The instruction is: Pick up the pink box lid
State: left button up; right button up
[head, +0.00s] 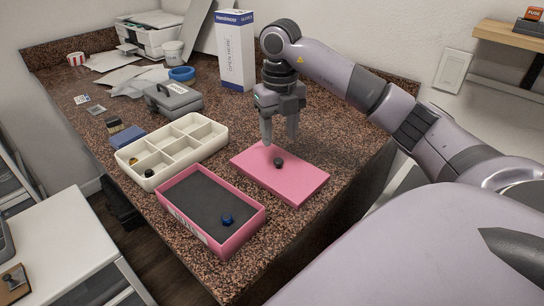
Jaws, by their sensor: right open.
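The pink box lid (305,184) lies flat on the granite counter, right of the open pink box. A small black round knob (278,162) shows on its top. The pink box (238,237) has a dark grey inside and holds a small dark blue round piece (227,220). My right gripper (279,148) is open and points down over the far part of the lid, its fingers near the knob. I cannot tell whether the fingertips touch the lid. My left gripper does not show.
A cream compartment tray (150,183) stands left of the pink box. Behind are a grey case (175,101), a tall white and blue carton (235,60), a blue ring (181,74) and a printer (150,35). The granite counter's (345,170) right edge is close to the lid.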

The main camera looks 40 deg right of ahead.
aim_at(279, 160)
jog(key=f, duration=0.5)
jog(key=shift+s+a, duration=0.35)
jog(key=shift+s, duration=0.05)
jog(key=shift+f, duration=0.45)
grip_shut()
